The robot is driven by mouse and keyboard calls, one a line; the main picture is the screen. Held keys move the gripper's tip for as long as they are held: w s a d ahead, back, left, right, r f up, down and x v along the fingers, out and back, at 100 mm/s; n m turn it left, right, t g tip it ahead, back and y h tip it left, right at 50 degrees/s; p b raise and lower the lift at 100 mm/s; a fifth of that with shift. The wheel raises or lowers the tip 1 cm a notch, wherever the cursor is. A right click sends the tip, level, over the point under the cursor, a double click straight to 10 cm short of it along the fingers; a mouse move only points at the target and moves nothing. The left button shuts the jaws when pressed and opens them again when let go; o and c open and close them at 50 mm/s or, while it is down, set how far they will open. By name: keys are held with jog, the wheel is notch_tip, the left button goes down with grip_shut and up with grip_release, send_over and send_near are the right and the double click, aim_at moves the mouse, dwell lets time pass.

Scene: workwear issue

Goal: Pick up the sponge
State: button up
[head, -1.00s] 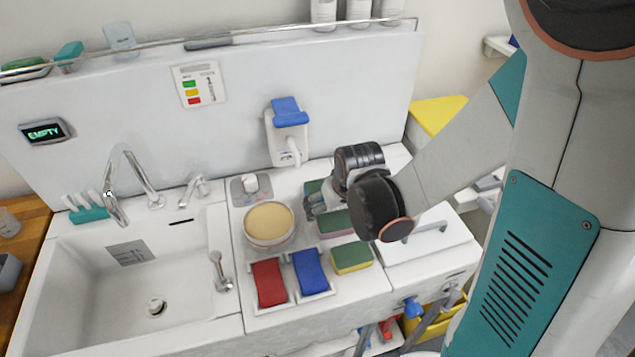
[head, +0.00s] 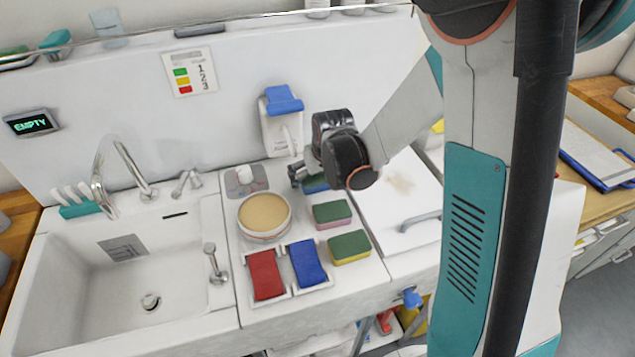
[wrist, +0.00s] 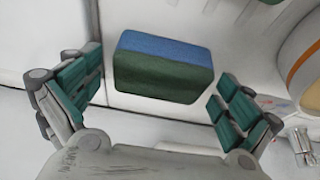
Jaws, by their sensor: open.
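Three two-tone sponges stand in a row on the white counter right of the round bowl. The far one, green and blue (head: 316,184), is partly hidden by my gripper (head: 303,174). The middle one is green and pink (head: 332,214); the near one is green and yellow (head: 349,248). In the wrist view, the green and blue sponge (wrist: 163,68) shows ahead, between the two widely spread fingers of my gripper (wrist: 160,88). My gripper is open and empty, with gaps to the sponge on both sides.
A round bowl with tan contents (head: 264,216) stands left of the sponges. Red (head: 265,275) and blue (head: 308,263) pads lie in a tray in front. A dispenser (head: 283,128) hangs on the back wall. The sink (head: 140,265) is at the left.

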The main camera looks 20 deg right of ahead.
aim_at(318, 176)
jog(key=c, duration=0.8)
jog(key=shift+r, duration=0.1)
jog(key=shift+r+p, duration=0.35)
jog(key=shift+r, duration=0.2)
notch_tip(318, 176, up, 2)
jog(key=shift+r+p, duration=0.2)
jog(key=shift+p, duration=0.3)
jog(key=s+d, duration=0.2)
jog(key=d, duration=0.3)
jog(key=s+d+p, duration=0.1)
jog(key=s+d, duration=0.1)
jog(key=d, duration=0.3)
jog(key=s+d+p, duration=0.1)
jog(key=s+d, duration=0.1)
jog(key=d, duration=0.3)
jog(key=shift+s+d+f, duration=0.1)
jog(key=shift+s+d, duration=0.15)
jog(key=shift+d, duration=0.1)
jog(key=shift+s+d, duration=0.2)
jog(key=shift+d, duration=0.25)
